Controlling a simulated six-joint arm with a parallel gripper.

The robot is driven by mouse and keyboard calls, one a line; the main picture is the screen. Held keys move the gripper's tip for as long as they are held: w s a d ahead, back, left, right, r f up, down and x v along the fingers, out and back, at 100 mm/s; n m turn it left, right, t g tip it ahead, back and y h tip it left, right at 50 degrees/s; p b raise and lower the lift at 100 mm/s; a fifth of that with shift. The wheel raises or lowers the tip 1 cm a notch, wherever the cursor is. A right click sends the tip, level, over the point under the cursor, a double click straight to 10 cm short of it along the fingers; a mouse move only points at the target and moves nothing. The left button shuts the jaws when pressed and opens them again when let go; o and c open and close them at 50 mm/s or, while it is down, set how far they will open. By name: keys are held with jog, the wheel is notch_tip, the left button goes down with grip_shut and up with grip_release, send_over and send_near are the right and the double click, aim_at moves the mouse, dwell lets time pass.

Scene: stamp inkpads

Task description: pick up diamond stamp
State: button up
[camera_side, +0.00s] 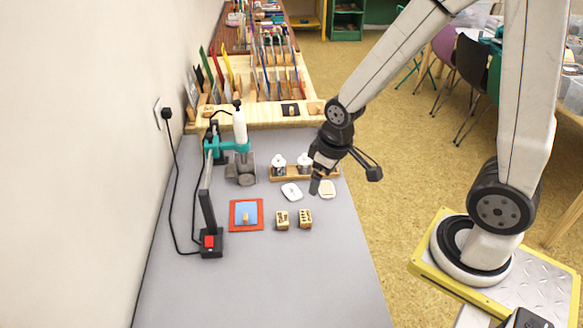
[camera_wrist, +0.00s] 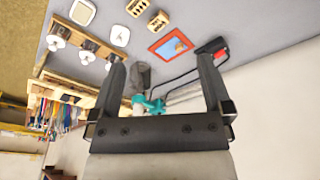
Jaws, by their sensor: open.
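Two small wooden stamp blocks, a left one (camera_side: 282,219) and a right one (camera_side: 305,217), stand on the grey table. They also show at the top of the wrist view, one at the edge (camera_wrist: 137,7) and one lower (camera_wrist: 159,20). The dark marks on them are too small to read, so I cannot tell which, if either, is the diamond stamp. My gripper (camera_side: 344,181) is open and empty, above the table's right side, beyond the blocks and apart from them. Its two fingers are spread wide in the wrist view (camera_wrist: 160,60).
White-and-dark pots (camera_side: 279,161) stand on a wooden rack (camera_side: 325,173) behind. Two white pads (camera_side: 291,192) (camera_side: 327,189) lie nearby. A red-framed blue pad (camera_side: 245,202) lies left, beside a teal-armed stand (camera_side: 232,145) and black post (camera_side: 207,215). The front table is clear.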

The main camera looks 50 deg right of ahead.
jog(key=w+d+f+n+g, duration=0.1)
jog(key=w+d+f+n, duration=0.1)
jog(key=w+f+n, duration=0.4)
jog(key=n+g, duration=0.1)
send_over(305, 216)
notch_tip(305, 216, down, 9)
jog(key=shift+w+d+f, duration=0.1)
jog(key=shift+d+f, duration=0.05)
jog(key=shift+f, duration=0.3)
jog(key=shift+f, duration=0.15)
jog(key=shift+f, duration=1.15)
jog(key=shift+f, duration=0.1)
jog(key=shift+f, duration=2.5)
